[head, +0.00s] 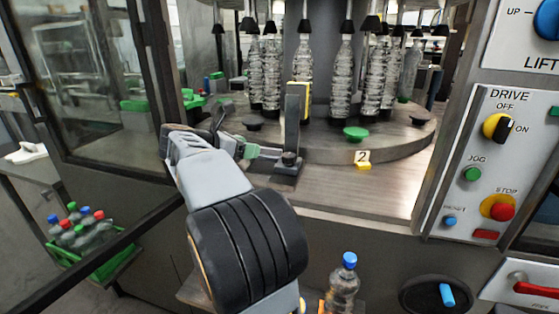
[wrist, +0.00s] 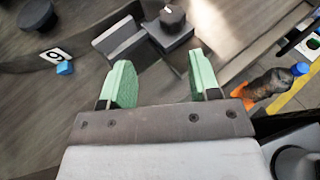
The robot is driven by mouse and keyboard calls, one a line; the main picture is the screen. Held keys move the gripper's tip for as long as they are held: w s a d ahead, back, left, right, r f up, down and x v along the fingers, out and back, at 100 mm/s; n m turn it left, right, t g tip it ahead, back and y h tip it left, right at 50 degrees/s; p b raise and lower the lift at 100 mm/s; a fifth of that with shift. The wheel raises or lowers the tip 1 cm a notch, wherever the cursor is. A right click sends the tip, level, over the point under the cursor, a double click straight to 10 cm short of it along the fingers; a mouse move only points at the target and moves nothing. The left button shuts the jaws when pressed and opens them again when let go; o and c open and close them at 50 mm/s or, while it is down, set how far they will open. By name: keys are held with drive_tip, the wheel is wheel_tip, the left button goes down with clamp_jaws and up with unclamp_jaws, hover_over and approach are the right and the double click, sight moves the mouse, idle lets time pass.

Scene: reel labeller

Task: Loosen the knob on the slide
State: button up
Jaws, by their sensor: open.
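The dark knob (head: 289,158) sits on top of the slide (head: 284,170), a dark metal piece on the machine's deck with an upright plate behind it. In the wrist view the knob (wrist: 173,16) shows near the top, on a grey block of the slide (wrist: 172,36). My gripper (head: 250,151) reaches in from the left in the head view, its green fingertips just left of the knob. In the wrist view my gripper (wrist: 160,75) is open, with nothing between its green fingers. The knob lies beyond the fingertips, apart from them.
The round turntable (head: 400,142) with hanging clear bottles (head: 342,80) stands behind the slide. A yellow block (head: 363,166) with a "2" tag lies to the right. A control panel (head: 480,165) bounds the right side. A blue-capped bottle (head: 342,284) stands in front, below the deck.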

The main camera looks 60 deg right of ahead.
sight(285, 156)
drive_tip(key=shift+m+g+y, duration=0.4)
drive_tip(key=shift+m+g, duration=0.1)
drive_tip(key=shift+m, duration=0.1)
drive_tip(key=x, duration=1.4)
drive_tip(key=shift+s+f, duration=0.35)
drive_tip(key=shift+s, duration=0.05)
drive_tip(key=shift+c, duration=0.2)
drive_tip(key=c, duration=0.6)
